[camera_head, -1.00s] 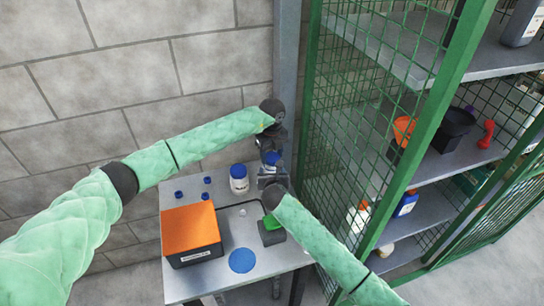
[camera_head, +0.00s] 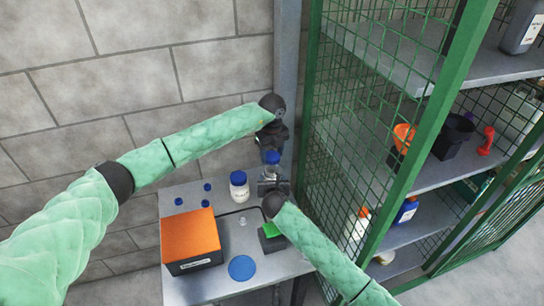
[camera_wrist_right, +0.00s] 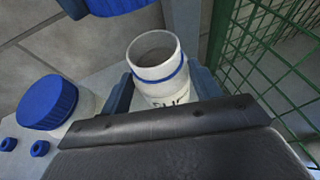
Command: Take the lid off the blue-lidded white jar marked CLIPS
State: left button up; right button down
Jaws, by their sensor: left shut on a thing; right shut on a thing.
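The white jar (camera_wrist_right: 157,82) stands upright with its mouth open and a blue band around its neck. Its dark lettering is partly hidden by my right gripper. My right gripper (camera_head: 272,188) is shut around the jar's body, with a finger on each side in the right wrist view. My left gripper (camera_head: 271,142) is shut on the blue lid (camera_head: 272,157) and holds it above the jar, apart from it. The lid's underside edge also shows at the top of the right wrist view (camera_wrist_right: 118,5). The left fingertips are mostly hidden.
Another white jar with a blue lid (camera_head: 239,186) stands left of the held jar. Small blue caps (camera_head: 207,187), an orange-topped box (camera_head: 190,236), a blue disc (camera_head: 242,268) and a green-topped block (camera_head: 266,231) are on the table. A green mesh cage (camera_head: 345,120) rises close on the right.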

jog(key=shift+c, duration=1.3)
grip_release()
jog(key=shift+f, duration=0.15)
